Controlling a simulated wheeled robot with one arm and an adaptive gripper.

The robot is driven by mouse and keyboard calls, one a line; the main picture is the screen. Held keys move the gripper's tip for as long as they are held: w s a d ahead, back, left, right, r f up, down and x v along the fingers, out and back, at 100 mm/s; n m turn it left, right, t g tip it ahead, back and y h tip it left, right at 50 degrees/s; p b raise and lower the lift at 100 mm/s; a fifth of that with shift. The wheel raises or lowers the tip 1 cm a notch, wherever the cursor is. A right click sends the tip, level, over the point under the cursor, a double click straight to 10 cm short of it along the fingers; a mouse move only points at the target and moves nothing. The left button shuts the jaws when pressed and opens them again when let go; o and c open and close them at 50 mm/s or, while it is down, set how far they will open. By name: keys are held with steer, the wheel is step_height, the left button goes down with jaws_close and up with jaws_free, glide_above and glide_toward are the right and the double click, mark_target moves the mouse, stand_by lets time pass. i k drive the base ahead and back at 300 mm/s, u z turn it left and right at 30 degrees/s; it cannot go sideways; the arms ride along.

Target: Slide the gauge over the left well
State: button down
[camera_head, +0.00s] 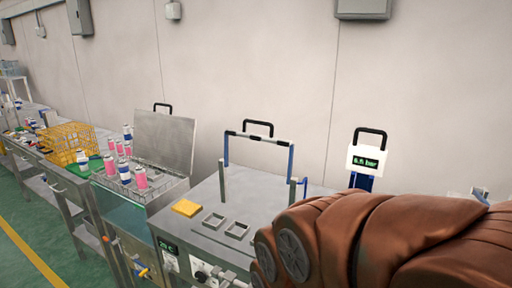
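A white box (363,159) with a green digital reading in bar and a black handle on top stands at the right; it looks like the gauge. It sits on a blue support and is well to the right of the wells. The left well (213,221) is a square metal-rimmed recess in the steel bench top, and nothing is over it. A second well (237,230) lies to its right, and another rim shows partly behind my arm. My brown-sleeved arm fills the lower right and hides part of the bench. My gripper is not in view.
A blue-and-black bar frame (259,138) with metal posts stands behind the wells. A yellow pad (186,208) lies left of them. Further left are an open-lidded bath (165,193) with several pink and white cans and a yellow crate (68,141).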

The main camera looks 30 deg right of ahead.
mark_target(366, 162)
steer(key=z, duration=0.95)
steer(key=k, duration=0.45)
steer(key=z, duration=0.4)
steer(key=i, duration=0.5)
